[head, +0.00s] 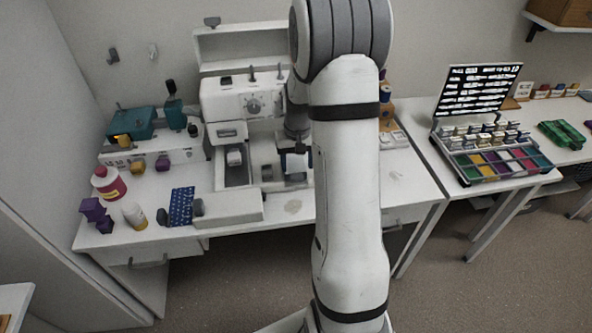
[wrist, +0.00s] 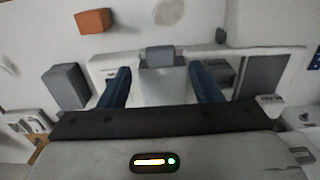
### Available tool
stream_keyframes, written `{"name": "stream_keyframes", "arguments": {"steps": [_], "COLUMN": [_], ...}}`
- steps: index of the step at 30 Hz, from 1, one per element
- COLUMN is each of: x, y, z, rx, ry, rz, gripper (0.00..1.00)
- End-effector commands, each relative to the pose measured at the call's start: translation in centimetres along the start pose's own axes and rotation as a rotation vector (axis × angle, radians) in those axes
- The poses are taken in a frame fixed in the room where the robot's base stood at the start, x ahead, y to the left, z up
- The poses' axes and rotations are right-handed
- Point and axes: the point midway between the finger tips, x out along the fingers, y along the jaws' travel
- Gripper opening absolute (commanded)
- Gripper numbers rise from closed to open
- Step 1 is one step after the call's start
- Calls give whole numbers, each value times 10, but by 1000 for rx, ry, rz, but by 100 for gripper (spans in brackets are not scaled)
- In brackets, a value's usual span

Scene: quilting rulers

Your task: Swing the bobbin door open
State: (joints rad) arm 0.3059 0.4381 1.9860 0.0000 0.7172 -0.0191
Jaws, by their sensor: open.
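The white sewing machine (head: 232,97) stands on the white table at the back, its right part hidden behind my arm. My gripper (head: 296,165) hangs low in front of the machine, pointing down. In the wrist view my gripper (wrist: 160,88) is open, its two blue fingers apart. A pale panel with a grey block-like tab (wrist: 160,57) shows between and just beyond the fingers; it may be the bobbin door, but I cannot tell for sure. I see nothing held, and contact with the tab cannot be told.
A long pale box (head: 228,209) lies at the table's front edge. A blue patterned cloth (head: 181,206), a red-and-white bottle (head: 108,183) and purple blocks (head: 95,215) stand left. An orange block (wrist: 94,21) and a grey block (wrist: 66,86) lie near the gripper. A colour tray (head: 500,162) is far right.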

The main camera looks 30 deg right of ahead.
Motion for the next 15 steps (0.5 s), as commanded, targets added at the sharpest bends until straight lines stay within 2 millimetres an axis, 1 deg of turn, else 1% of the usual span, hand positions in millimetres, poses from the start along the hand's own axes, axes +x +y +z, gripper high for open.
{"name": "stream_keyframes", "arguments": {"steps": [1, 3, 6, 10, 15], "x": [9, 20, 33, 42, 45], "y": [0, -1, -1, -2, -2], "z": [1, 1, 1, 0, 0], "rx": [-1, -1, -3, -3, -4], "ry": [-5, -5, -4, -1, 0], "rz": [0, 0, 0, 0, 0], "gripper": [58, 58, 58, 58, 58]}}
